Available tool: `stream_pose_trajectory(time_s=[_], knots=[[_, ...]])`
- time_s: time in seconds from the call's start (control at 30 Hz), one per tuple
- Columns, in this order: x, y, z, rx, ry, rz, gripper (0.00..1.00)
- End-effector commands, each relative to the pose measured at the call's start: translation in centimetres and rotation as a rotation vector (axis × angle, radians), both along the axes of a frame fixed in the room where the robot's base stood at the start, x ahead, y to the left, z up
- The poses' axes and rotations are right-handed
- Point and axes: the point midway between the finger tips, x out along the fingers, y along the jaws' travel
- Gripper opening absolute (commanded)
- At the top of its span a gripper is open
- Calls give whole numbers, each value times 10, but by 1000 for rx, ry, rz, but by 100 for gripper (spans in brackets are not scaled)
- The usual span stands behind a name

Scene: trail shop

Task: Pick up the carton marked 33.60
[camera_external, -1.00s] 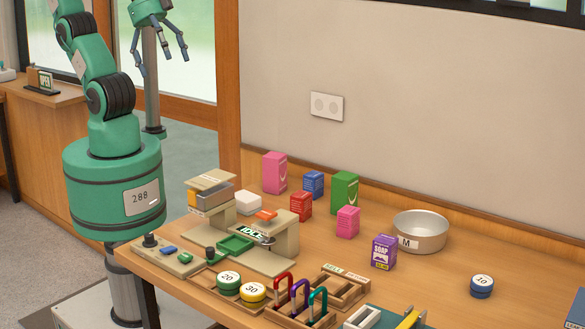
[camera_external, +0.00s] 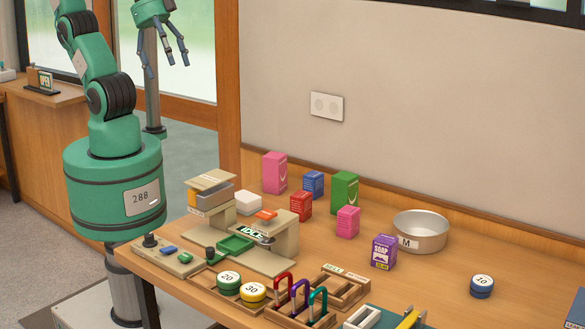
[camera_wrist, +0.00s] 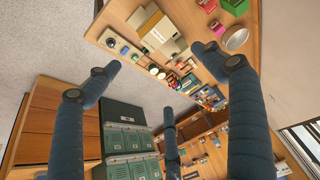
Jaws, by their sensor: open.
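Several cartons stand upright on the wooden counter: a tall pink one (camera_external: 274,173), a blue one (camera_external: 313,185), a red one (camera_external: 300,205), a green one (camera_external: 344,192), a smaller pink one (camera_external: 348,221) and a purple soap carton (camera_external: 383,252) with a yellow label. I cannot read 33.60 on any of them. My gripper (camera_external: 166,64) is open and empty, high up at the upper left, well away from the cartons. In the wrist view its spread fingers (camera_wrist: 160,85) frame the counter from above, and a green carton (camera_wrist: 236,5) shows at the top right edge.
A metal bowl (camera_external: 420,234) stands right of the cartons. A scale-like device (camera_external: 250,240), green and yellow round weights (camera_external: 229,282) and a tray of carabiners (camera_external: 300,315) fill the front. A blue weight (camera_external: 482,286) is at the right. The wall (camera_external: 450,130) rises behind the counter.

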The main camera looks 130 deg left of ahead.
Motion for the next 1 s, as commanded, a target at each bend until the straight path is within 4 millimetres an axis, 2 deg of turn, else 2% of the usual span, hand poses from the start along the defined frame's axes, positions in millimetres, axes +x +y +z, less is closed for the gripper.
stream_pose_trajectory(time_s=[0.07,0.33,0.4,0.53,0.77,1.0], knots=[[0,0,0,0,0,0,62],[0,0,0,0,0,0,62],[-17,1,3,1,-14,0,62],[-11,4,3,5,-4,3,62],[21,21,5,25,39,10,62],[74,57,-3,49,113,18,62]])
